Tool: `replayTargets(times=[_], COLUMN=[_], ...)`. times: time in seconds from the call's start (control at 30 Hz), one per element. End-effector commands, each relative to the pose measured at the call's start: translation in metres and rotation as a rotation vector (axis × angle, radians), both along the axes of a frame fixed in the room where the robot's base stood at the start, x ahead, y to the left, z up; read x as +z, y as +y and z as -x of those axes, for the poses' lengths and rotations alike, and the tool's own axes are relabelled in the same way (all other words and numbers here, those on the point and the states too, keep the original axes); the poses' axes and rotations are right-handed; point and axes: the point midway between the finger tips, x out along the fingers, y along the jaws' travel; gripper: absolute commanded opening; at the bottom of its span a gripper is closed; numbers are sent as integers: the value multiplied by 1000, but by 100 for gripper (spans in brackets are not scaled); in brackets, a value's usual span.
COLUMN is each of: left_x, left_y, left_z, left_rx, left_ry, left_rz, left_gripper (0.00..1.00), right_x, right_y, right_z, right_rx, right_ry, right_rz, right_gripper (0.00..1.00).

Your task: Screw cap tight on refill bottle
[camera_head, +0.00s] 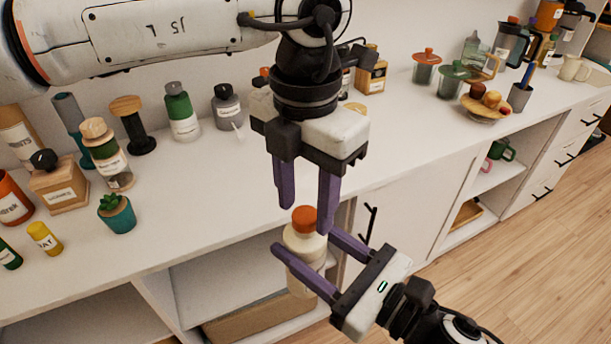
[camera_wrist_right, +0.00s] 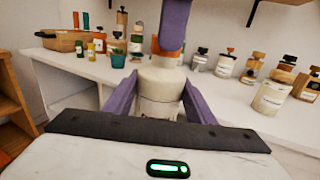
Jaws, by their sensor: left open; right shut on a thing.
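The refill bottle (camera_head: 303,250) is cream with a rounded shoulder and stands upright over the counter's front edge. An orange cap (camera_head: 304,217) sits on its top; whether it is tight cannot be told. My right gripper (camera_head: 304,240) is shut around the bottle's body, one finger on each side. In the right wrist view the bottle (camera_wrist_right: 160,82) is between my right fingers, and the cap (camera_wrist_right: 155,46) is partly hidden by a purple finger of my left gripper. My left gripper (camera_head: 306,216) points down from above, open, its fingers around the cap with visible spread.
The white counter (camera_head: 205,190) holds several bottles at the back, a potted succulent (camera_head: 117,213) and a yellow bottle (camera_head: 44,238) at left. Jars and a wooden dish (camera_head: 486,105) stand at right. Open shelves and a cabinet door handle (camera_head: 371,224) lie below.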

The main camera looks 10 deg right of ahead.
Motion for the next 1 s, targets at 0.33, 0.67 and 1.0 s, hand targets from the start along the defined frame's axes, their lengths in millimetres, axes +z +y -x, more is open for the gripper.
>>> replayTargets(times=[0.33,0.67,1.0], left_x=[-15,-14,-14], left_y=[0,0,0], left_z=[0,0,-1], left_rx=[1,1,-2], left_ry=[-1,-1,-1], left_rz=[1,1,0], left_gripper=[44,12,33], right_x=[2,2,1], right_y=[0,0,0], right_z=[0,0,0], right_rx=[1,1,1], right_ry=[-3,-3,-3], right_rz=[-1,-1,-1], right_gripper=[0,0,0])
